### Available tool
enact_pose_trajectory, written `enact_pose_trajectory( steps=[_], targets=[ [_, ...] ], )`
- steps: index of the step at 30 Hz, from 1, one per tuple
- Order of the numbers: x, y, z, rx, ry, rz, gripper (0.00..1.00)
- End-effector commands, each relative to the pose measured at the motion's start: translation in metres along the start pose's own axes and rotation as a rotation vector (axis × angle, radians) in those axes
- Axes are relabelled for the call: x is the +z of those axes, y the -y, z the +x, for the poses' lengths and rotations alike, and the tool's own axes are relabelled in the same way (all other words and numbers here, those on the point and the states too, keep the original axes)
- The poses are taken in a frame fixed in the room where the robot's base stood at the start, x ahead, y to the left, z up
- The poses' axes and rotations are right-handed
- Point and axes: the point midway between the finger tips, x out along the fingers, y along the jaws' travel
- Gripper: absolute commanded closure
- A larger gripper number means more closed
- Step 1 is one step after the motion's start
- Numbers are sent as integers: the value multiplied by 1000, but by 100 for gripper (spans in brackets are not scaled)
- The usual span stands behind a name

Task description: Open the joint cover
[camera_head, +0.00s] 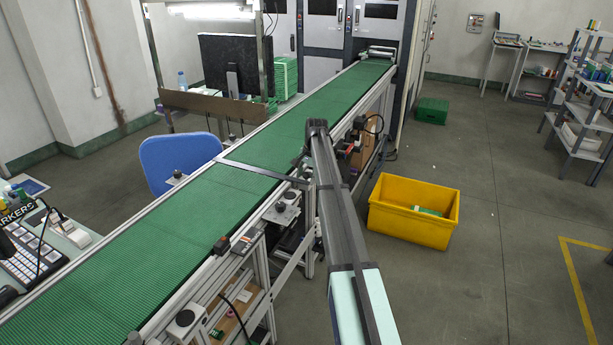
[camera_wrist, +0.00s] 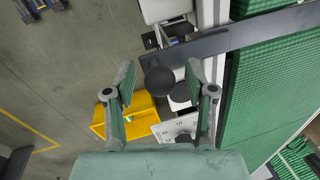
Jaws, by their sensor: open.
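My gripper (camera_wrist: 160,72) shows in the wrist view with its two green-grey fingers spread well apart. A dark round piece (camera_wrist: 158,80) appears between the fingers, near the end of a dark flat bar (camera_wrist: 235,38). A light round part with a dark top (camera_wrist: 180,95) is just right of it. I cannot tell which part is the joint cover, or how far below the fingers these parts lie. The fingers hold nothing visible. In the camera_head view my arm blocks the area beyond the bar's right end, and I cannot make out the gripper.
The green conveyor belt (camera_head: 290,135) runs diagonally, with metal side rails. Small control boxes (camera_head: 283,205) are mounted along its right side. A yellow bin (camera_head: 413,211) and a green crate (camera_head: 431,111) stand on the floor. Open floor lies right of the bin.

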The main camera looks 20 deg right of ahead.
Motion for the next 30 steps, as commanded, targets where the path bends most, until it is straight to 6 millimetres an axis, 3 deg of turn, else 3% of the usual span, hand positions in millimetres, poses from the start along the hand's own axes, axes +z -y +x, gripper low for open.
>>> enact_pose_trajectory(
  steps=[8, 10, 13, 14, 23, 26, 30],
  targets=[
    [0, 0, 2, 0, 0, 0, 45],
    [0, 0, 2, 0, 0, 0, 63],
    [0, 0, 2, 0, 0, 0, 98],
    [0, 0, 2, 0, 0, 0, 100],
    [2, 1, -5, 0, 1, 0, 100],
    [5, 4, -18, -1, 1, -1, 100],
    [12, 13, -49, -3, -1, -2, 100]
  ],
)
